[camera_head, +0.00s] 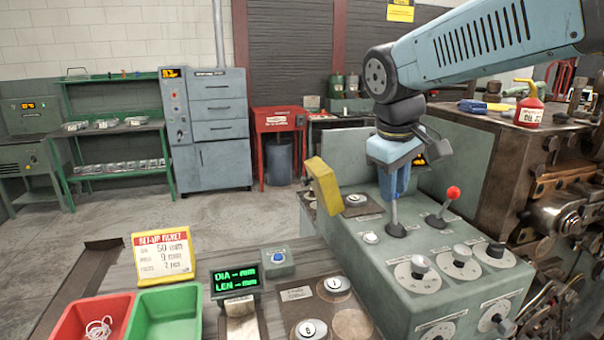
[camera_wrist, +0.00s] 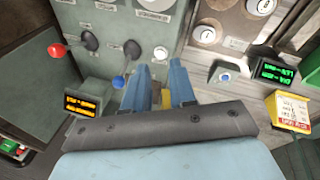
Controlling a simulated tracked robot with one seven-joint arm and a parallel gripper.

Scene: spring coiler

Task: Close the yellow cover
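The yellow cover (camera_head: 323,186) stands raised and tilted at the left edge of the grey-green control console (camera_head: 350,262). It stands beside a round silver fitting on a dark plate (camera_head: 356,200). My gripper (camera_head: 394,188) points down over the console, to the right of the cover and apart from it in the head view. In the wrist view, my gripper's two blue fingers (camera_wrist: 158,80) are spaced apart. A small yellow patch, likely the cover (camera_wrist: 167,99), shows between them, mostly hidden by the fingers and the dark gripper body. Nothing appears held.
A red-knobbed lever (camera_head: 445,205) stands right of my gripper. A blue-knobbed lever (camera_wrist: 118,81) stands close to the fingers; its top is hidden in the head view. A white button (camera_head: 371,238), several dials, a green display (camera_head: 235,279) and bins (camera_head: 165,316) lie nearer.

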